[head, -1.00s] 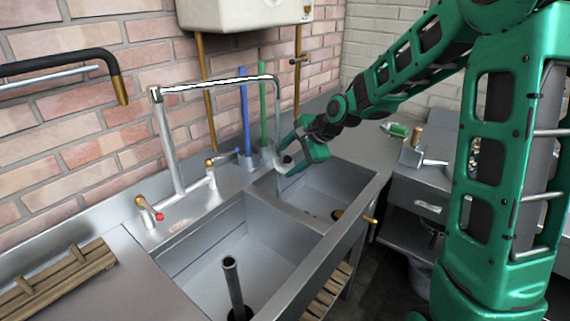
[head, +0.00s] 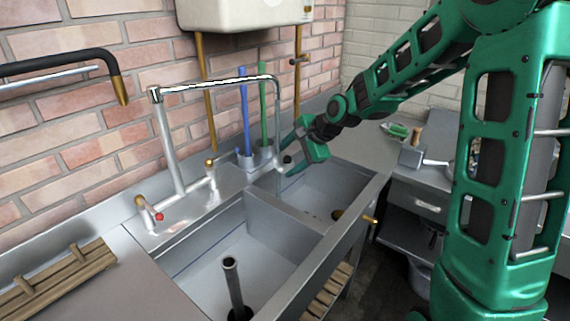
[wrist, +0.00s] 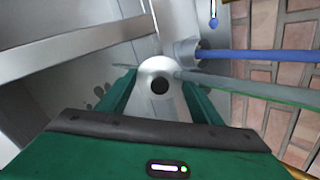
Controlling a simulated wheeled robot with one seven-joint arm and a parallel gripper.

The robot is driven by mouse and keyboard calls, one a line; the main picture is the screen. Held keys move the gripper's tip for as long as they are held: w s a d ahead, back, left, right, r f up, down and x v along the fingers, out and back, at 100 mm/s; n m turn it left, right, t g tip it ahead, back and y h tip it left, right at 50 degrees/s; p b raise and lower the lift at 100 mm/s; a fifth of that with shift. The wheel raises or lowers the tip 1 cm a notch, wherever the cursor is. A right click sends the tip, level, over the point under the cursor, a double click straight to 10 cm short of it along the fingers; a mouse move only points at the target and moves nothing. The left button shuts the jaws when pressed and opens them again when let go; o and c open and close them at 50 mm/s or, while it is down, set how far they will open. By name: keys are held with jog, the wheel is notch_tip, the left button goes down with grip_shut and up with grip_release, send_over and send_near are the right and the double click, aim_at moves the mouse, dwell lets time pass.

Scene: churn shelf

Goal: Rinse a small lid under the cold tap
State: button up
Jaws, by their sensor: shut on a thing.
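My gripper (head: 290,162) is shut on a small lid (wrist: 158,66) above the far, right-hand sink basin. In the wrist view the lid is a pale grey disc with a dark round centre, held between the green fingertips. In the head view the fingers mostly hide it. The tall chrome tap (head: 215,86) arches over from the left, and its downturned end comes down right beside the lid and fingertips. The cold tap handle (head: 211,163) stands behind the basins; a red-marked handle (head: 150,211) is further left. I cannot clearly tell whether water runs over the lid.
The near basin (head: 215,265) holds an upright grey pipe (head: 235,285). Blue (head: 245,120) and green (head: 264,115) handles stand upright behind the sink, close to my gripper. A wooden rack (head: 60,280) lies at left. A second counter with small items stands at right.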

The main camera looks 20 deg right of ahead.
dwell(0.4)
jog(key=s+d+r, duration=0.5)
jog(key=s+d, duration=0.1)
jog(key=s, duration=0.2)
dwell(1.1)
dwell(0.8)
